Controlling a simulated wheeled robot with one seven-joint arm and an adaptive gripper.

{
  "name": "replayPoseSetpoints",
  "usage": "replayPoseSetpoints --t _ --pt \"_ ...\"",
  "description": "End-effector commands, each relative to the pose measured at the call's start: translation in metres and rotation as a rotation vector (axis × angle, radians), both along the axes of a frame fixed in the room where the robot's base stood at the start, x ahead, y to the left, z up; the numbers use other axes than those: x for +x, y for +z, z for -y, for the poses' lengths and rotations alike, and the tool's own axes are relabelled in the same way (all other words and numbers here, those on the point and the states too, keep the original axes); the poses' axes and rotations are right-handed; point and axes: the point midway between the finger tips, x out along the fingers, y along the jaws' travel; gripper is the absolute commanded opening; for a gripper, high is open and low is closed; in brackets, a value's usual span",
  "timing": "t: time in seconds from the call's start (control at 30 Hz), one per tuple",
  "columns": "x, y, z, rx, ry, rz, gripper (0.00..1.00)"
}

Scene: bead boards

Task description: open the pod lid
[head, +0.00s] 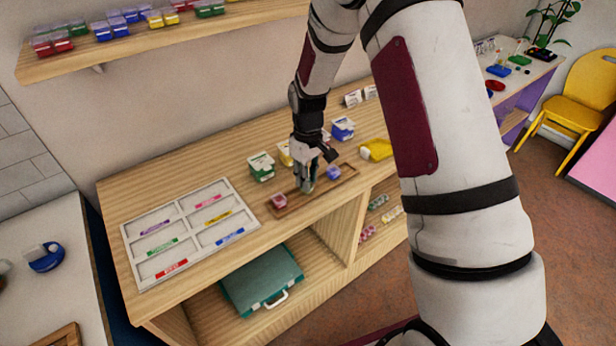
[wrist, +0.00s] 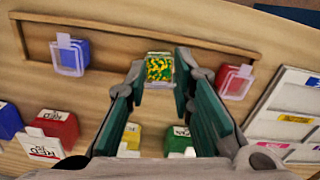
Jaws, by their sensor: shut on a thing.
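A small clear pod of green and yellow beads (wrist: 159,70) sits between my fingertips in the wrist view. My gripper (wrist: 161,82) is shut on this pod, one teal finger on each side; it also shows in the head view (head: 306,186), pointing down at the wooden tray (head: 322,187). The fingers mostly hide the pod in the head view. I cannot tell from here whether its lid is up. A blue pod (wrist: 69,57) and a red pod (wrist: 235,81) stand apart on either side, in the same tray.
A white sectioned board (head: 191,223) with coloured labels lies left of the tray on the wooden counter. Behind the tray stand a green box (head: 261,166), a blue box (head: 342,128) and others. A yellow container (head: 376,149) is at the right. A shelf (head: 130,48) hangs above.

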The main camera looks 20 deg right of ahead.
Motion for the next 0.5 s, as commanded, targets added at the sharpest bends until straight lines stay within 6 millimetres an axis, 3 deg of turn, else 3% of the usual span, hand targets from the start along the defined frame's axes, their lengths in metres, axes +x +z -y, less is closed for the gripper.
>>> replayPoseSetpoints --t 0.5 --pt "0.015 -0.001 -0.006 -0.135 0.003 -0.249 0.00"
